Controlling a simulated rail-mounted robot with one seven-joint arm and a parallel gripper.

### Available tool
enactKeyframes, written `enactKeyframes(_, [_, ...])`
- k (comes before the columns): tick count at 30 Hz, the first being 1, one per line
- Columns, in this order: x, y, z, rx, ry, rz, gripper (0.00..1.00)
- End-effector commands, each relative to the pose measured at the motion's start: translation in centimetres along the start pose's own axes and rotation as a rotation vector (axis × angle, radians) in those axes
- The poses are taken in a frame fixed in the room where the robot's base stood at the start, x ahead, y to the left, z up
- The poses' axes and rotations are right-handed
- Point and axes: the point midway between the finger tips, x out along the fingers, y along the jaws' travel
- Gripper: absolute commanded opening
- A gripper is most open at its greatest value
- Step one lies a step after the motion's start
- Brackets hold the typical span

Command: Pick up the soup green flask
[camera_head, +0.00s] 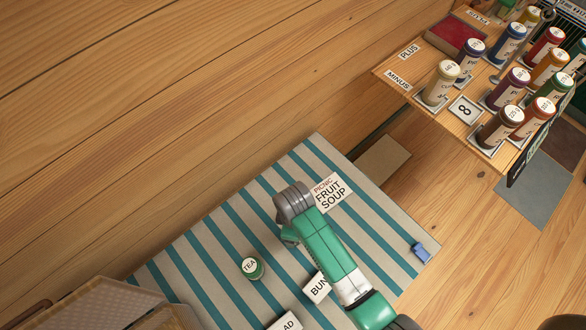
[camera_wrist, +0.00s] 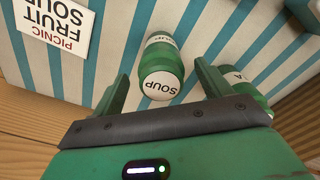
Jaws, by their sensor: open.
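The soup flask (camera_wrist: 160,66) is a green cylinder with a white band and a white end marked SOUP. My gripper (camera_wrist: 162,78) is open, a finger on either side of the flask, with a gap visible at the left. In the head view my arm hides the soup flask. A second green flask, marked TEA (camera_head: 252,268), stands left of my arm; it shows partly behind my right finger in the wrist view (camera_wrist: 243,85).
The blue-and-cream striped cloth (camera_head: 215,245) has a PICNIC FRUIT SOUP card (camera_head: 330,192), a partly hidden card (camera_head: 317,287) and a small blue object (camera_head: 421,252). A wicker basket (camera_head: 90,300) is at lower left. A shelf with several coloured jars (camera_head: 440,82) is at upper right.

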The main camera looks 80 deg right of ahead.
Motion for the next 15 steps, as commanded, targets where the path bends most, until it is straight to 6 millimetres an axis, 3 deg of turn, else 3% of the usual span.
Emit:
enactKeyframes(6, [3.6,-0.2,0.1,0.0,-0.001,-0.001,0.77])
enactKeyframes(14, [4.0,-0.2,0.1,0.0,0.0,0.0,0.77])
enactKeyframes(15, [4.0,-0.2,0.1,0.0,0.0,0.0,0.71])
